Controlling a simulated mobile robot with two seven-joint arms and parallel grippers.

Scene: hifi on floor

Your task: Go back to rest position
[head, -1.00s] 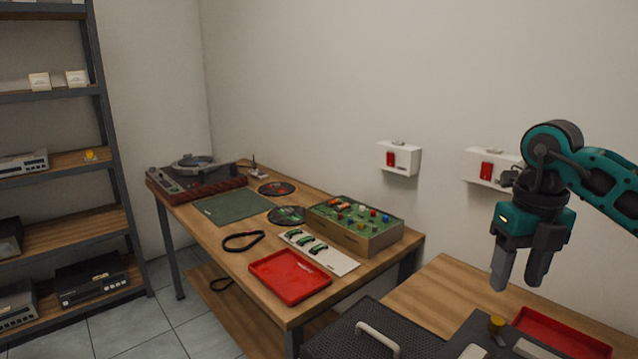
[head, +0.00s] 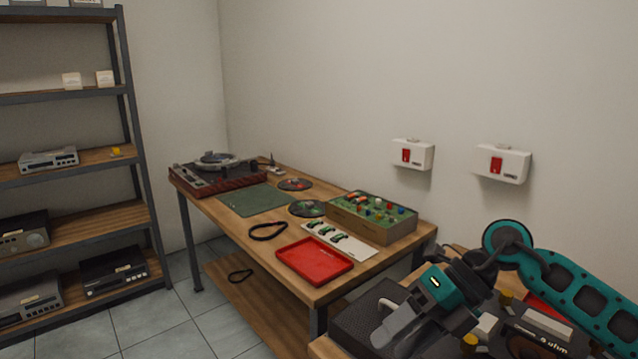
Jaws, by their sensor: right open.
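My right gripper (head: 394,336) is in the lower right of the head view, its grey fingers pointing down and to the left. It is open and I see nothing between its fingers. It is in front of a black mesh-topped case (head: 358,326) on the near wooden table; I cannot tell whether it touches anything there. My teal right arm comes in from the right edge. My left gripper is out of view.
A wooden workbench (head: 222,228) holds a turntable (head: 217,163), a green mat (head: 255,200), a component box (head: 370,217) and a red tray (head: 314,261). A metal shelf (head: 130,95) stands at left. Two white boxes (head: 412,154) (head: 502,164) hang on the wall. Tiled floor (head: 190,325) is clear at lower left.

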